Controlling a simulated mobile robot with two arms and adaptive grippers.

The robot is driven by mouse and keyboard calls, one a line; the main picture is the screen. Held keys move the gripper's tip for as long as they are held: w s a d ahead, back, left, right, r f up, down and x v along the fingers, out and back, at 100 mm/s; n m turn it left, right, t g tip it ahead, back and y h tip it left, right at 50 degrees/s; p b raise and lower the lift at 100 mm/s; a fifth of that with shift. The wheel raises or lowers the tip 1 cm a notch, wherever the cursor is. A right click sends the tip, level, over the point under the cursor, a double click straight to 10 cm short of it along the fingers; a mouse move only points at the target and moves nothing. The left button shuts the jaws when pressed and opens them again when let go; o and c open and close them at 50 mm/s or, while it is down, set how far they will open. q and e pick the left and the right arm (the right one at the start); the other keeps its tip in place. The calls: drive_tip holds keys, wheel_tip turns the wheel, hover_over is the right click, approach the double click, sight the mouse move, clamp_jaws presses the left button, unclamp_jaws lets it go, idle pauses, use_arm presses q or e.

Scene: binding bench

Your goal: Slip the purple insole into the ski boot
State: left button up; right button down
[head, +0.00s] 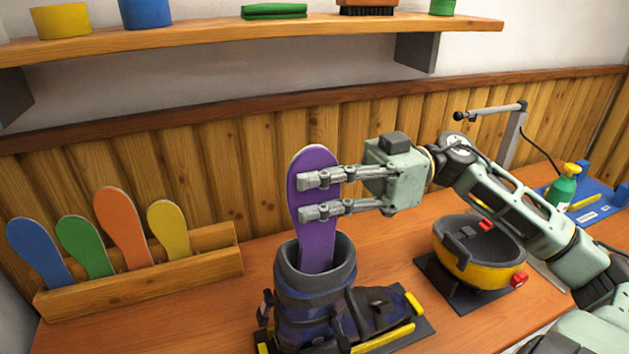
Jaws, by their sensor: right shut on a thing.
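The purple insole (318,240) stands upright, its lower end inside the open cuff of the ski boot (300,300). How deep the hidden end reaches cannot be seen. The boot is dark blue-grey with its toe to the right, and stands on a dark base with yellow strips. My right gripper (318,197) comes in from the right, with its fingers across the upper half of the insole, shut on it above the cuff. My left gripper is not in view.
A wooden rack (150,280) at left holds blue, green, orange and yellow insoles. A yellow and black bowl-like item (478,262) stands right of the boot, under my right arm. A shelf (250,38) runs above. A green bottle (563,186) stands at far right.

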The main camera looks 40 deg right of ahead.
drive_tip(key=shift+f+b, duration=0.9)
drive_tip(key=shift+f, duration=1.7)
drive_tip(key=c, duration=1.8)
unclamp_jaws()
drive_tip(key=shift+o, duration=0.2)
approach(291, 226)
drive_tip(key=v, duration=0.5)
drive_tip(key=shift+s+d, duration=0.1)
drive_tip(key=shift+d, duration=0.3)
